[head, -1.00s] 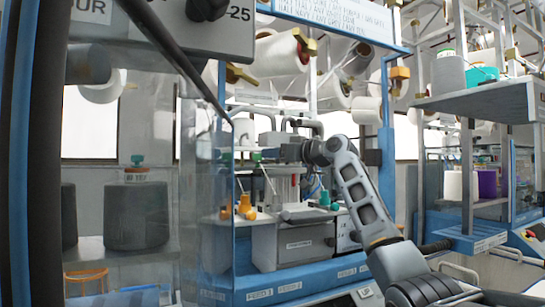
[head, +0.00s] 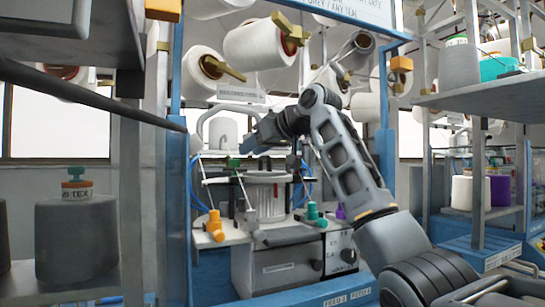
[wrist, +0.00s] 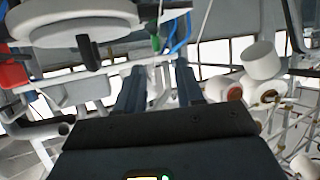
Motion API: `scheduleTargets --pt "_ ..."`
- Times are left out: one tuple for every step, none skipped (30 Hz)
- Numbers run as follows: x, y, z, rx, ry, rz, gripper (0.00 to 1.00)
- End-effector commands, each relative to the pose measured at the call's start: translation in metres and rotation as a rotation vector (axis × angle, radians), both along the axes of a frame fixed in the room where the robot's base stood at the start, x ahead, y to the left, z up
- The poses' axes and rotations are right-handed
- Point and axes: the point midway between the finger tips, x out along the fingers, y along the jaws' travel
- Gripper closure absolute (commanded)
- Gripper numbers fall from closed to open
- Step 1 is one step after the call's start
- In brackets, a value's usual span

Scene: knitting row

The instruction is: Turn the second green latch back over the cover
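The knitting machine's round white ribbed drum (head: 264,203), with a pale disc on top, stands in the middle of the head view. I cannot tell which part is the cover. My gripper (head: 248,143) is above the drum, between these pieces. In the wrist view, its two dark fingers (wrist: 160,75) are apart with nothing held between them. A green piece (wrist: 155,43) shows just beyond the fingertips, beside a large white disc (wrist: 75,22).
Yarn cones (head: 262,45) hang on the rack above. A blue post (head: 388,170) stands right of my arm. A dark bar (head: 90,95) crosses the left, and a shelf (head: 478,95) juts out at right.

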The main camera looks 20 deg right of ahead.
Motion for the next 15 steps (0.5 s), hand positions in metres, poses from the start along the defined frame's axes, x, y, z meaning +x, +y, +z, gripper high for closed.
scheduleTargets --pt "0.002 0.003 -0.001 -0.001 0.005 0.002 0.63" --pt "0.004 0.004 -0.002 -0.001 0.007 0.001 0.63" --pt "0.008 0.005 -0.003 -0.001 0.006 0.001 0.63" --pt "0.011 0.007 -0.004 -0.001 0.006 0.001 0.63" --pt "0.015 0.008 -0.006 -0.001 0.007 0.000 0.63" --pt "0.020 0.010 -0.007 0.000 0.006 0.000 0.63" --pt "0.024 0.012 -0.009 0.000 0.008 0.000 0.63" --pt "0.028 0.014 -0.011 0.000 0.007 0.001 0.63" --pt "0.034 0.016 -0.013 0.000 0.007 0.001 0.63" --pt "0.038 0.018 -0.015 0.000 0.005 0.000 0.63" --pt "0.042 0.019 -0.017 0.000 0.006 0.000 0.63" --pt "0.046 0.021 -0.019 0.000 0.005 -0.001 0.63" --pt "0.050 0.022 -0.020 0.000 0.005 0.000 0.63" --pt "0.052 0.024 -0.022 -0.001 0.005 0.001 0.63" --pt "0.056 0.025 -0.023 0.000 0.004 0.001 0.63"
